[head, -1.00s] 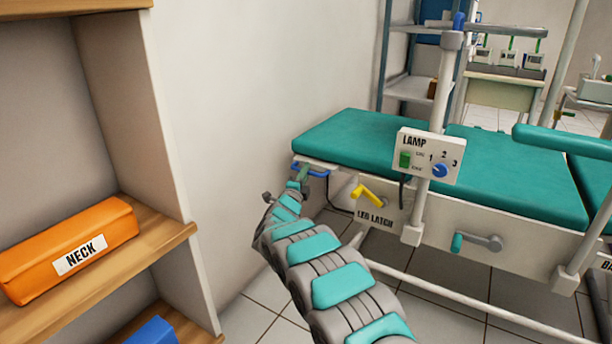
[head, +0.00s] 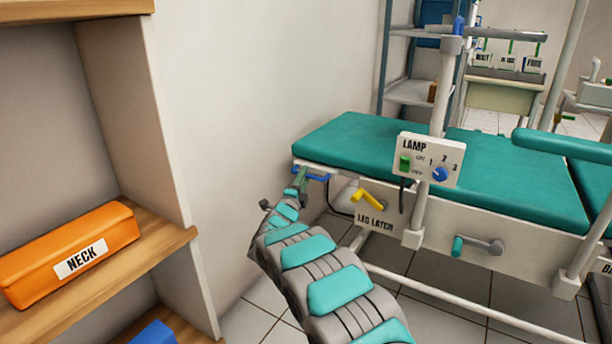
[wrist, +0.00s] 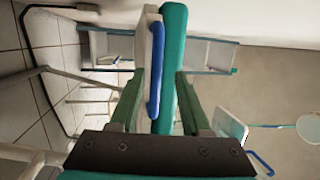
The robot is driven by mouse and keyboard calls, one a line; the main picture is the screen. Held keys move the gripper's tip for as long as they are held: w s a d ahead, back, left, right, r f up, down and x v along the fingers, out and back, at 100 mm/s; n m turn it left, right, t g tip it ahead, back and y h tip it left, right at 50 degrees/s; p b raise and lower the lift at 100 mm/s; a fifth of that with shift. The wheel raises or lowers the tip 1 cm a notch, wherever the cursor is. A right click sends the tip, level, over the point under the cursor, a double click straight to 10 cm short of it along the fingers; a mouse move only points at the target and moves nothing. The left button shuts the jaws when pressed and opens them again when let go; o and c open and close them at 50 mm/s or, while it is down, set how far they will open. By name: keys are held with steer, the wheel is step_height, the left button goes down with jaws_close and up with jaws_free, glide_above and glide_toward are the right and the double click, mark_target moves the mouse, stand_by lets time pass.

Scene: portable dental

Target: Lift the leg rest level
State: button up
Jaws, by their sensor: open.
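The leg rest (head: 350,138) is the teal pad at the left end of the bed in the head view. It looks roughly in line with the pad beside it. A blue handle (head: 318,177) is on its near left end. In the wrist view the blue handle (wrist: 155,75) runs lengthwise between my fingers, beside the teal pad edge (wrist: 172,50). My gripper (wrist: 158,75) is open around the handle's line; I cannot tell whether a finger touches it. In the head view my gripper (head: 299,178) is at the handle, small and partly hidden. The yellow leg latch lever (head: 369,198) sits on the frame.
A lamp box (head: 428,160) on a post stands in front of the bed. A grey crank (head: 480,245) with a teal grip is on the frame. A wooden shelf (head: 160,250) with an orange neck cushion (head: 70,255) is at the left. A wall is behind my arm.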

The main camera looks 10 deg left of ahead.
steer(key=shift+v, duration=2.75)
steer(key=d+r+n+g+y+p, duration=0.3)
steer(key=d+r+n+g+y, duration=0.15)
steer(key=r, duration=0.25)
steer(key=s+d+r+n+g+p, duration=0.35)
steer(key=s+d+n, duration=0.25)
steer(key=s+d, duration=0.35)
steer(key=s+d+n+g+p, duration=0.1)
steer(key=s+d+n+g, duration=0.2)
steer(key=s, duration=1.4)
steer(key=s+d+n+g+h+p, duration=0.1)
steer(key=s+d+g, duration=0.5)
steer(key=s, duration=1.1)
steer(key=s+d+r+n+g+p, duration=0.1)
steer(key=s+d+n+g+p, duration=0.2)
steer(key=s+d, duration=0.8)
steer(key=s+n+g, duration=0.1)
steer(key=s, duration=0.5)
steer(key=shift+s+d+n+g+h, duration=0.15)
steer(key=shift+s+n+g+h, duration=0.1)
steer(key=shift+n+g+h, duration=0.15)
